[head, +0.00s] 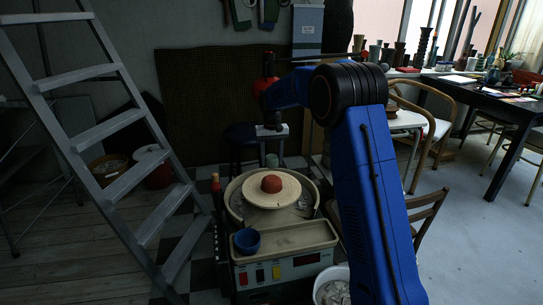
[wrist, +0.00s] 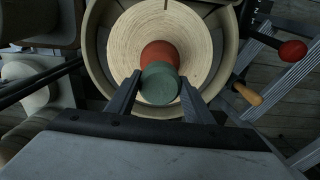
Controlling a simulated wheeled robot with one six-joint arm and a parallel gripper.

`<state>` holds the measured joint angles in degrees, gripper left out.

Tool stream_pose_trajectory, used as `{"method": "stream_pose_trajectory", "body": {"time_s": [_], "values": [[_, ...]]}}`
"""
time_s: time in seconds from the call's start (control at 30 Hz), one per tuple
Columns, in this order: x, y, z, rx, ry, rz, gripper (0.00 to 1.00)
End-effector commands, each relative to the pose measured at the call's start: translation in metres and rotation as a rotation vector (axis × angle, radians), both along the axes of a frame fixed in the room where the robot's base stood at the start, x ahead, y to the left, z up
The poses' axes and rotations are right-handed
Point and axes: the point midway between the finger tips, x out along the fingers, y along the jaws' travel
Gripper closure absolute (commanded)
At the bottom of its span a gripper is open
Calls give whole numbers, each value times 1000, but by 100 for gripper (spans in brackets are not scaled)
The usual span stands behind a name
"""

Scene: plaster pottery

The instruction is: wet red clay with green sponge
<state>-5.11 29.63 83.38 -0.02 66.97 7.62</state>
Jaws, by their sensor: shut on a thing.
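The red clay (head: 271,183) is a rounded lump in the middle of the pale round wheel head (head: 290,197) of the pottery wheel. In the wrist view the red clay (wrist: 158,49) shows just past the green sponge (wrist: 159,84) and is partly hidden by it. My gripper (wrist: 158,92) is shut on the green sponge, with one finger on each side. In the head view my gripper (head: 271,131) points down above the wheel, and the sponge (head: 272,160) shows below it, apart from the clay in that view.
A small blue bowl (head: 247,241) sits on the wheel's front tray. A grey stepladder (head: 108,127) stands on the left, and a white bucket (head: 332,284) is at the front right. A red-tipped lever (wrist: 292,50) shows beside the wheel. Chairs and a dark table (head: 497,98) stand at right.

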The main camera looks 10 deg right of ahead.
Motion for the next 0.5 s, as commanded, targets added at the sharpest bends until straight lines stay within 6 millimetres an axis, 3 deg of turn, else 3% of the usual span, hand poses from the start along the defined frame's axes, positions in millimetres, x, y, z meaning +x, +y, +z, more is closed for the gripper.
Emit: {"method": "stream_pose_trajectory", "body": {"time_s": [0.5], "values": [[0,0,-35,0,2,0,71]]}}
